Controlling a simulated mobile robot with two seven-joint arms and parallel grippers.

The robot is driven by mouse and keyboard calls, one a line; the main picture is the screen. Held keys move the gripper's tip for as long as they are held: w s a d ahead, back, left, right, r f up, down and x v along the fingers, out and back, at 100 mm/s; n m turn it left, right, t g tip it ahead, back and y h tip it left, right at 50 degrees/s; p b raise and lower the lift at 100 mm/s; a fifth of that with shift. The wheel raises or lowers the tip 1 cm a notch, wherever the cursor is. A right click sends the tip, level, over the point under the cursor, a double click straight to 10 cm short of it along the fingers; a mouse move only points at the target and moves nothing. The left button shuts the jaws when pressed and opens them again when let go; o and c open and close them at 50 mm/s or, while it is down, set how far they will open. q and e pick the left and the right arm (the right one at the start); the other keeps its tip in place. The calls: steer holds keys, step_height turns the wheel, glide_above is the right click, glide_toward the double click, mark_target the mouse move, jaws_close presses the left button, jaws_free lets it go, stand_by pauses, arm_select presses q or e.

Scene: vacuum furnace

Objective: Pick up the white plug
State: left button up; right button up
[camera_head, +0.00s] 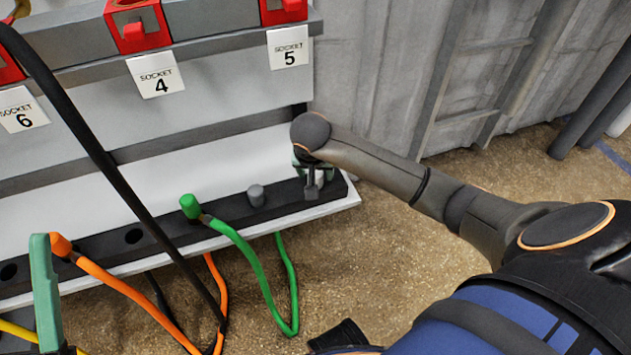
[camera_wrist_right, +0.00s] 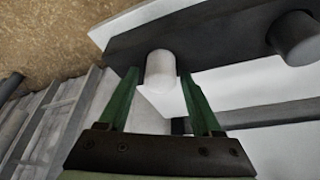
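The white plug (camera_wrist_right: 160,68) stands in the dark strip (camera_wrist_right: 215,35) in the right wrist view. In the head view the plug (camera_head: 319,178) is partly hidden by my right gripper (camera_head: 311,178) at the strip's right end. In the wrist view the two green fingers of my right gripper (camera_wrist_right: 160,78) are apart, one on each side of the plug, with a small gap on both sides. Of my left gripper (camera_head: 45,285), a green finger shows at the lower left of the head view; its opening cannot be made out.
A grey plug (camera_head: 256,195), a green plug (camera_head: 190,206) with a green cable and an orange plug (camera_head: 61,245) with an orange cable stand along the strip. Red sockets with labels (camera_head: 155,82) are above. A black cable crosses at the left.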

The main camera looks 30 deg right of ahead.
jaws_close()
stand_by(0.3)
steer(key=shift+r, duration=0.1)
